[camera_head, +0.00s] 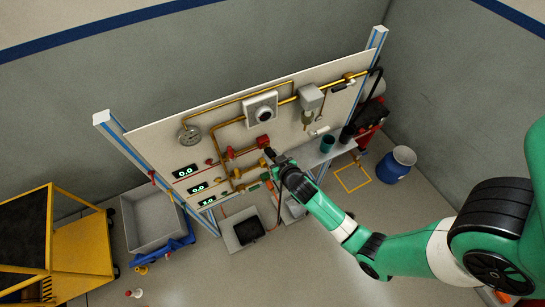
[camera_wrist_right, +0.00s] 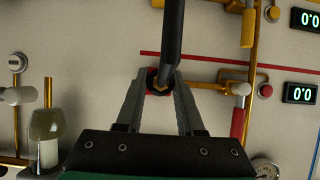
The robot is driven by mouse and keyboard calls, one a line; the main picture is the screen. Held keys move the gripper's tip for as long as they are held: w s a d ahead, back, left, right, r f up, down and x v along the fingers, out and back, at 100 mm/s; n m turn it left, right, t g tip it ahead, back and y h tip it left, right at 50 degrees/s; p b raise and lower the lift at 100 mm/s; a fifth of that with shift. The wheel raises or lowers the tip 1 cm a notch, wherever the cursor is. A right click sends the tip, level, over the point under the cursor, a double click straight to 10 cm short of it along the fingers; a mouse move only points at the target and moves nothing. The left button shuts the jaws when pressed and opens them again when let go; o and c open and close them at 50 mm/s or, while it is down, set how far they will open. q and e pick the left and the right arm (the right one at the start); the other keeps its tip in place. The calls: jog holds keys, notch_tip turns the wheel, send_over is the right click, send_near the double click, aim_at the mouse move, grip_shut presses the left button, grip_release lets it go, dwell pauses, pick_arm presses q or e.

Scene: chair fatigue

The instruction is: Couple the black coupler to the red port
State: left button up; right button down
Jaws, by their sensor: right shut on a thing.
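The white panel carries a red port (camera_head: 263,141) near its middle. My right gripper (camera_head: 271,156) is just in front of and below this port in the head view. In the right wrist view my right gripper (camera_wrist_right: 160,84) is shut on the black coupler (camera_wrist_right: 173,42), whose dark hose-like body runs up out of the picture. Red edges of the port (camera_wrist_right: 151,81) show right behind the fingertips. Whether coupler and port touch is hidden. My left gripper is not in view.
The panel (camera_head: 340,113) bears yellow pipes, a round gauge (camera_head: 190,135), red valves and several green displays. A narrow shelf (camera_head: 325,154) with dark cups is to the right. A grey bin (camera_head: 150,222), a yellow cart (camera_head: 85,243) and a blue drum (camera_head: 397,165) stand around.

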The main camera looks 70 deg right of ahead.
jog(key=shift+w+d, duration=0.15)
jog(key=shift+c, duration=2.2)
grip_release()
jog(key=p+v, duration=0.1)
jog(key=v, duration=1)
jog(key=shift+r, duration=0.15)
